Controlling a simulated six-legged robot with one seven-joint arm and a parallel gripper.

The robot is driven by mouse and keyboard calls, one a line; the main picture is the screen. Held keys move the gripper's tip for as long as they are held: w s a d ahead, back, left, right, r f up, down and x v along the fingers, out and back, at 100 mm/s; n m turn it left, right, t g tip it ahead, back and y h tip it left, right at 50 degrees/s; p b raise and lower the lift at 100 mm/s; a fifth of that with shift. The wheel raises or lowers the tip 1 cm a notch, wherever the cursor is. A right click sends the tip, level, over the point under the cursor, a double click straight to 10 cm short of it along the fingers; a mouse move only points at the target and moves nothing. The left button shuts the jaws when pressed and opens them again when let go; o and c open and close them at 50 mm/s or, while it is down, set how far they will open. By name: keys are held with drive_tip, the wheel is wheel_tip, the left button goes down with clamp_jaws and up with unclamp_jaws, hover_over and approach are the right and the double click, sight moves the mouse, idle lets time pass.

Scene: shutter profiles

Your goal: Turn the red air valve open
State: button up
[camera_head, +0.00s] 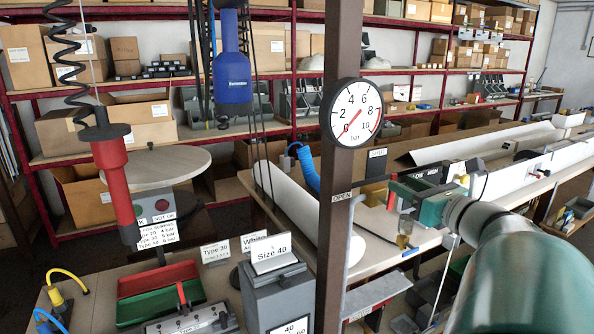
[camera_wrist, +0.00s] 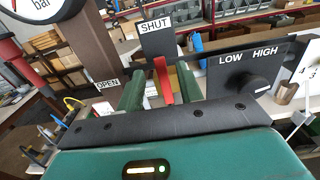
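The red valve lever (camera_wrist: 163,80) stands up between my gripper's two green fingers in the wrist view, its tip just below the SHUT sign (camera_wrist: 156,25). The OPEN sign (camera_wrist: 107,84) is to its left. My gripper (camera_wrist: 160,88) is open around the lever, with a gap visible on both sides. In the head view the lever (camera_head: 391,201) is a small red piece by the end of my gripper (camera_head: 400,194), right of the brown post.
A round bar gauge (camera_head: 353,113) is on the brown post (camera_head: 338,200); its needle appears near 0. A black LOW/HIGH panel with a knob (camera_wrist: 262,84) stands close to my gripper's right. A red hanging tool (camera_head: 115,170) and blue tool (camera_head: 232,72) are at left.

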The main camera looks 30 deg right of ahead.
sight(395, 179)
drive_tip(key=w, duration=0.6)
drive_tip(key=shift+w+a, duration=0.1)
drive_tip(key=shift+w, duration=0.15)
drive_tip(key=shift+s, duration=0.1)
clamp_jaws()
